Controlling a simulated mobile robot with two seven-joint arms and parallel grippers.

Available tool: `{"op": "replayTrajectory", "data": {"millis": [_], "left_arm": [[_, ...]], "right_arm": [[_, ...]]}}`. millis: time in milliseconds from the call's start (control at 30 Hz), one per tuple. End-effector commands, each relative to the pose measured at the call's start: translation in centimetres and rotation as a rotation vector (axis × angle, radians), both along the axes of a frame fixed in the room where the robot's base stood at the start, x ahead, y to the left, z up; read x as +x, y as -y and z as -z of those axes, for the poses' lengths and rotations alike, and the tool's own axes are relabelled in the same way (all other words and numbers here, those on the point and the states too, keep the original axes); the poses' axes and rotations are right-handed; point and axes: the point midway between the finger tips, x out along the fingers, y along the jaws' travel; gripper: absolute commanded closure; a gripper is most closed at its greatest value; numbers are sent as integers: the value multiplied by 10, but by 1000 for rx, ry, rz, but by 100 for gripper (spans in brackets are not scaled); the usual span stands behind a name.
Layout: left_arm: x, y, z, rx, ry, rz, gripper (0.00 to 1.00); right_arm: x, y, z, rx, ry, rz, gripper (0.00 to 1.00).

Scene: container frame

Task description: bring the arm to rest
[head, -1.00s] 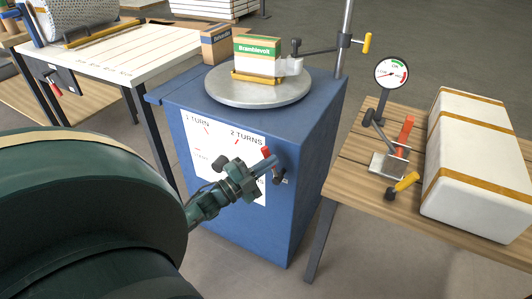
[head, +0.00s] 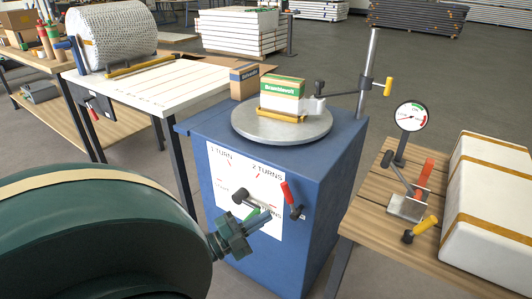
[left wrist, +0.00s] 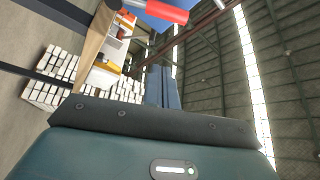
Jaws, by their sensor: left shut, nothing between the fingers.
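My left gripper (head: 268,215) is shut and empty, in front of the blue cabinet (head: 325,210). It overlaps the lower part of the white turns card (head: 226,172) in the head view. It looks apart from the black crank (head: 255,202) and the red-handled lever (head: 289,194) on that front. My dark green left arm fills the lower left. In the left wrist view the closed blue-grey fingers (left wrist: 164,88) show, with a red handle (left wrist: 166,11) beyond them. My right gripper is in neither view.
A green-and-white box (head: 283,95) stands on the round turntable (head: 282,124) on the cabinet. A wooden table (head: 375,205) at right bears a gauge (head: 410,117), a clamp and a white strapped package (head: 490,205). A white-topped table (head: 150,82) stands at left.

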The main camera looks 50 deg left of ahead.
Motion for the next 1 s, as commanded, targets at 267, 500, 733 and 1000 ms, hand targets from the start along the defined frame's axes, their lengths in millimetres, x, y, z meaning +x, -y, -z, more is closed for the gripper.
{"op": "replayTrajectory", "data": {"millis": [267, 500, 733, 1000], "left_arm": [[0, 0, 0, 0, 0, 0, 100], [0, 5, 0, -14, -7, 2, 100], [-12, 86, 6, -312, -200, 12, 100], [-47, 189, -9, -756, -505, 13, 100]], "right_arm": [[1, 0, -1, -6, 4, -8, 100], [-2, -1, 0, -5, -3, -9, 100], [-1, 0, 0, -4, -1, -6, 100], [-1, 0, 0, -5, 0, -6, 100]]}}
